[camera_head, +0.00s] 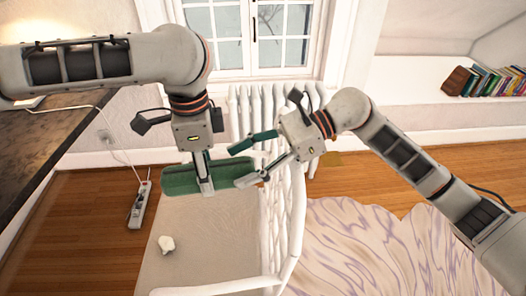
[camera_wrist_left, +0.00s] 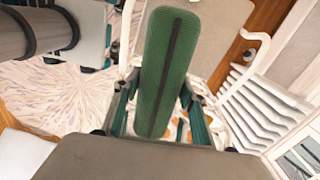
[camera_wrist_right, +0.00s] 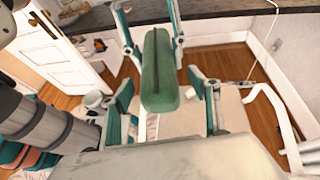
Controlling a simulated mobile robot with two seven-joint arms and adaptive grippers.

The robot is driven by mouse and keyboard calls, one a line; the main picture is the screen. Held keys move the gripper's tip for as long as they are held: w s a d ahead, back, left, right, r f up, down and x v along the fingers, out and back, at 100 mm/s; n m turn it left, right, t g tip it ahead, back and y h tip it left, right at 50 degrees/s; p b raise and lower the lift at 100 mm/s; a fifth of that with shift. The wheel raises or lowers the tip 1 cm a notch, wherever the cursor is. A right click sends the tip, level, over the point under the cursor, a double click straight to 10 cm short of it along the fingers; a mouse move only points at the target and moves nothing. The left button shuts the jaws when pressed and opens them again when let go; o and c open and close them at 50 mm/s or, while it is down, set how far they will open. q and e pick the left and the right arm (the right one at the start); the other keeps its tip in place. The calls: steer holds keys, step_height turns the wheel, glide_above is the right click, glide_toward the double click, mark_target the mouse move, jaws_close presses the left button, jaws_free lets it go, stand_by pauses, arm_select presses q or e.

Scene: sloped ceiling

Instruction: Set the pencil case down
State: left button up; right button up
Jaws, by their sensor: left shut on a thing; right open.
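The pencil case (camera_head: 178,180) is a long green case with a dark zip along it, seen full length in the left wrist view (camera_wrist_left: 165,75). My left gripper (camera_head: 204,180) is shut on it, with its fingers on either side. The case is level over the far end of the beige seat (camera_head: 215,240); whether it touches the seat cannot be told. My right gripper (camera_head: 245,163) is open and empty, just right of the case. In the right wrist view the case's near end (camera_wrist_right: 158,85) shows between and beyond the open fingers.
The seat has a white slatted side (camera_head: 290,205) at the right. A small white object (camera_head: 166,244) lies on the near left of the seat, the rest of which is clear. A power strip (camera_head: 139,205) lies on the floor left. A dark countertop (camera_head: 40,150) is at far left.

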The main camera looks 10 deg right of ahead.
mark_target(230, 169)
steer(key=shift+x, duration=1.65)
steer(key=c, duration=1.3)
arm_select(q)
steer(key=o, duration=1.3)
steer(key=shift+r, duration=0.1)
